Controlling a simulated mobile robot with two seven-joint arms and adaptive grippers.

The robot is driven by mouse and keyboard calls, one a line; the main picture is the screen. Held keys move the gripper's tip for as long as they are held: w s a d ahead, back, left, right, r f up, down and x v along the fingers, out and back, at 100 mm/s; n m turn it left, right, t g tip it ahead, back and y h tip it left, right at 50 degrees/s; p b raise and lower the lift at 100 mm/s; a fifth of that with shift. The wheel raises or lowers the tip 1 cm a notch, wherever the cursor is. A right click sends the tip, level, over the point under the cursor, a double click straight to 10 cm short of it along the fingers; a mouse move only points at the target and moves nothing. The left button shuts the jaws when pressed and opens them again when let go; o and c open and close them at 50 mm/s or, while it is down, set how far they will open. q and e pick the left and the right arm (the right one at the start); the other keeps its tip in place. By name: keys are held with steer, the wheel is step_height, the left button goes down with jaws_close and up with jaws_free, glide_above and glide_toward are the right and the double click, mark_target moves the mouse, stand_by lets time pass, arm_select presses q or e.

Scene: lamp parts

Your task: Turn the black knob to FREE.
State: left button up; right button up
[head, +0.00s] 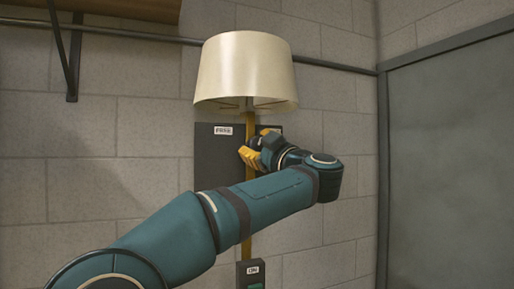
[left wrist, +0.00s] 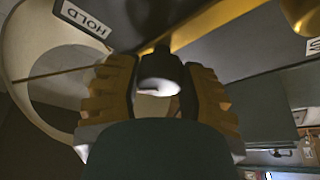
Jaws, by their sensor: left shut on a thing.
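A lamp with a cream shade (head: 246,68) stands in the middle of the head view on a brass pole (head: 249,226). A dark plate (head: 208,170) behind the pole carries a FREE label (head: 223,131) left of the pole. My left gripper (head: 257,149), with yellow fingers, is at the pole below the shade. In the left wrist view, the black knob (left wrist: 160,68) sits between the two yellow fingers, which are shut on it. A HOLD label (left wrist: 85,17) shows there at the top left. In the head view my gripper mostly hides the knob.
A small dark box (head: 243,280) with a label and a green part is low on the pole. A grey block wall (head: 150,160) stands behind, with a dark rail (head: 130,34) along it. A grey panel (head: 450,150) is at the right.

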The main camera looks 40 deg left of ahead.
arm_select(q)
steer(key=n+g, duration=0.1)
steer(key=n, duration=0.2)
steer(key=n+g+h, duration=0.1)
steer(key=n, duration=0.1)
steer(key=shift+r+n, duration=0.1)
steer(key=shift+n, duration=0.3)
steer(key=n+g+h, duration=0.1)
steer(key=n, duration=0.3)
steer(key=shift+n, duration=0.4)
steer(key=n+h, duration=0.2)
steer(key=n, duration=0.2)
steer(key=shift+p, duration=0.35)
steer(key=shift+n+h, duration=0.8)
steer(key=shift+n, duration=0.5)
steer(key=shift+t, duration=0.3)
steer(key=o, duration=1.2)
steer(key=shift+d, duration=0.1)
